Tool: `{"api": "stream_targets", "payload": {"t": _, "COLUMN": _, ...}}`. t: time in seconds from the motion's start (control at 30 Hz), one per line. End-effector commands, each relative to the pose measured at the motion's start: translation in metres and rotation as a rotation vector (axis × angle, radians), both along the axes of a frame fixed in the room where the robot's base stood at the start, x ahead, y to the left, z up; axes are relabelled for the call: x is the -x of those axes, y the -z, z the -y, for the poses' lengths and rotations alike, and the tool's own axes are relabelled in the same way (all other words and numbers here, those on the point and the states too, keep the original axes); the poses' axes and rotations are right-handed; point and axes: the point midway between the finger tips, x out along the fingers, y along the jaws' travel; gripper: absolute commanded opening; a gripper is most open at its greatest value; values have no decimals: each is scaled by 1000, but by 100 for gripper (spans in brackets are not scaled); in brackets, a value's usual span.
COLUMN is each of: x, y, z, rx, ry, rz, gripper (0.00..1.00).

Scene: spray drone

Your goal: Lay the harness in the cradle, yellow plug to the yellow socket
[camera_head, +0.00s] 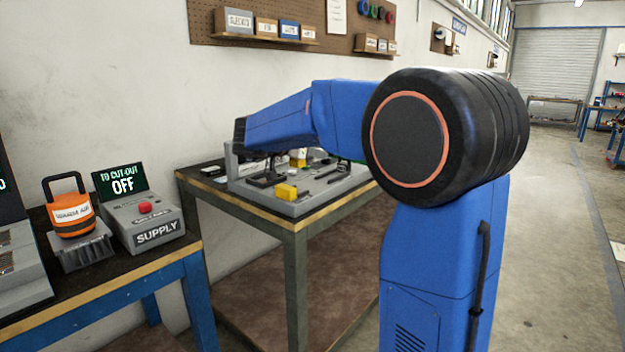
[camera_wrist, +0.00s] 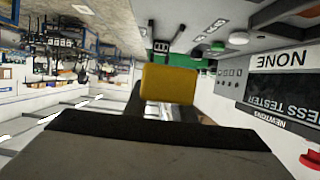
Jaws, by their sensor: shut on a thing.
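The grey cradle (camera_head: 310,205) sits on the middle table. A yellow block (camera_head: 287,191), perhaps the yellow socket, is at its front edge. In the wrist view a yellow plug (camera_wrist: 167,84) of the harness stands just beyond my gripper (camera_wrist: 165,112), which is shut on the harness. A green piece (camera_wrist: 180,50) lies beyond the plug. The harness's cable is mostly hidden, and I cannot tell whether any plug touches its socket.
A supply box (camera_head: 145,222) with a red button and a screen reading OFF (camera_head: 122,181) stands on the left bench, beside an orange-and-black item (camera_head: 72,215). A tester panel (camera_wrist: 285,95) reading NONE is in the wrist view. The floor at the right is clear.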

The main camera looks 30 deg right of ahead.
Motion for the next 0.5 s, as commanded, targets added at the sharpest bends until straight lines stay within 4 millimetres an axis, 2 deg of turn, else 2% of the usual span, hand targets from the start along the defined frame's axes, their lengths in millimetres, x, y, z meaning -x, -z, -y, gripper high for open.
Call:
{"api": "stream_targets", "payload": {"t": 0.1, "x": 0, "y": 22, "z": 0, "rx": 0, "ry": 0, "rz": -3, "gripper": 0}}
{"api": "stream_targets", "payload": {"t": 0.2, "x": 0, "y": 34, "z": 0, "rx": 1, "ry": 0, "rz": -3, "gripper": 0}}
{"api": "stream_targets", "payload": {"t": 0.5, "x": 0, "y": 56, "z": 0, "rx": -1, "ry": 1, "rz": -2, "gripper": 0}}
